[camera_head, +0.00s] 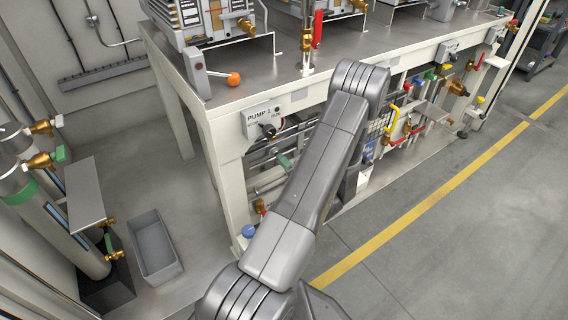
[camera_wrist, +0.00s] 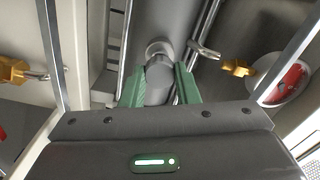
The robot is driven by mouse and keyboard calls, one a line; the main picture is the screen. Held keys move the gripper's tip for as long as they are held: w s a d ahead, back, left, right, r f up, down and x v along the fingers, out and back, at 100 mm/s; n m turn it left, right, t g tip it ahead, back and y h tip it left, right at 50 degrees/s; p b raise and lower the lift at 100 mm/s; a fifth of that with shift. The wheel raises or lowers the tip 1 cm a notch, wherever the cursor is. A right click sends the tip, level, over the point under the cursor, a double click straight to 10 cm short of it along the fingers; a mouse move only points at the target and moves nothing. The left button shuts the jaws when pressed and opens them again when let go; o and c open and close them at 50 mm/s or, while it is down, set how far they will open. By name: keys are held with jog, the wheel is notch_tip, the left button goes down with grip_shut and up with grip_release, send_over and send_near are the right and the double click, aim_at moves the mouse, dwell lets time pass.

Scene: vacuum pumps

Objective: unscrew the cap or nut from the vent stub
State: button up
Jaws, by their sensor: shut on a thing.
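In the wrist view, a grey round cap (camera_wrist: 158,84) sits between the two green finger pads of my gripper (camera_wrist: 159,88). The pads press on it from left and right. Just beyond the cap is a lighter round collar (camera_wrist: 158,48), which looks like the end of the vent stub on a grey pipe or body. The cap and collar are in line, and I cannot tell whether there is a gap between them. In the head view my own arm hides the gripper, the cap and the stub.
Brass fittings flank the gripper at left (camera_wrist: 14,72) and right (camera_wrist: 236,67) in the wrist view, with a red-centred disc (camera_wrist: 287,86) beside the right one. In the head view the bench (camera_head: 225,105) carries a PUMP 1 panel (camera_head: 263,117). A grey bin (camera_head: 155,247) stands on the floor.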

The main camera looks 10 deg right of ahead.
jog(key=shift+b+v, duration=0.95)
jog(key=shift+v, duration=1.55)
